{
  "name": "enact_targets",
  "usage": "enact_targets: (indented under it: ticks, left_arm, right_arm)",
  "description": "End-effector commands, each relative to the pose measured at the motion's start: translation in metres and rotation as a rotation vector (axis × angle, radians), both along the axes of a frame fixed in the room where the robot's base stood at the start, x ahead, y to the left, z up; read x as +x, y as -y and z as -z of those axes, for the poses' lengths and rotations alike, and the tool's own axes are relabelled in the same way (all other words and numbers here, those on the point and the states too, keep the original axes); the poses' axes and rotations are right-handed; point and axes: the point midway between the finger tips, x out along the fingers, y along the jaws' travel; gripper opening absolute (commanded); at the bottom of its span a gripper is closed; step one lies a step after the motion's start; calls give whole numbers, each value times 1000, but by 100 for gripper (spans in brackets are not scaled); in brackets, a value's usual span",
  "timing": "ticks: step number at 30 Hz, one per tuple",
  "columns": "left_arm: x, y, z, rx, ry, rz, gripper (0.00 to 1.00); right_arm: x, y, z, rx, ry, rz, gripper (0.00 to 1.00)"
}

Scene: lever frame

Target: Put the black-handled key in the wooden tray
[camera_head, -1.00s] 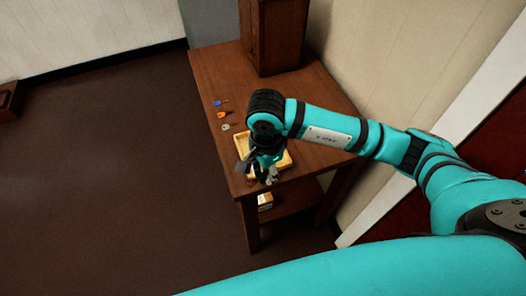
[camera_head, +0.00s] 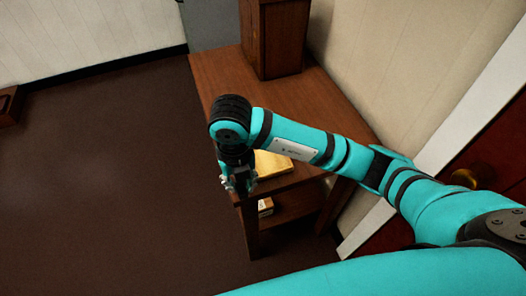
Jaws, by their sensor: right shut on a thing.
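My right gripper (camera_head: 238,184) points down at the near left corner of the wooden table, left of the wooden tray. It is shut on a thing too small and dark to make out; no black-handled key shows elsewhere. The light yellow wooden tray (camera_head: 272,165) lies on the near end of the table, its left part hidden behind my right wrist. I cannot see into the tray well. My left gripper is not in view.
The brown table (camera_head: 222,72) carries a tall dark wooden cabinet (camera_head: 276,38) at its far end. A small box (camera_head: 265,205) sits on the lower shelf. A wall and a door with a brass knob (camera_head: 464,179) are at the right. Open floor lies left.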

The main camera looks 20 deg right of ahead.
Motion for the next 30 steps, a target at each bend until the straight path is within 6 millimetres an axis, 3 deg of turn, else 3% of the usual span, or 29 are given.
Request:
enact_targets:
  ticks: [9, 15, 20, 30]
  left_arm:
    - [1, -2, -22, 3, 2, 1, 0]
    - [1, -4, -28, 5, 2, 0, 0]
    - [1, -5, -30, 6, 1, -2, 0]
    - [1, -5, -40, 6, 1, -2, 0]
  right_arm:
    - [64, 60, 5, -3, -2, 6, 0]
    - [92, 84, 10, 0, -1, 0, 0]
    - [98, 90, 13, 1, -1, -2, 0]
    - [98, 90, 47, 1, -1, -3, 0]
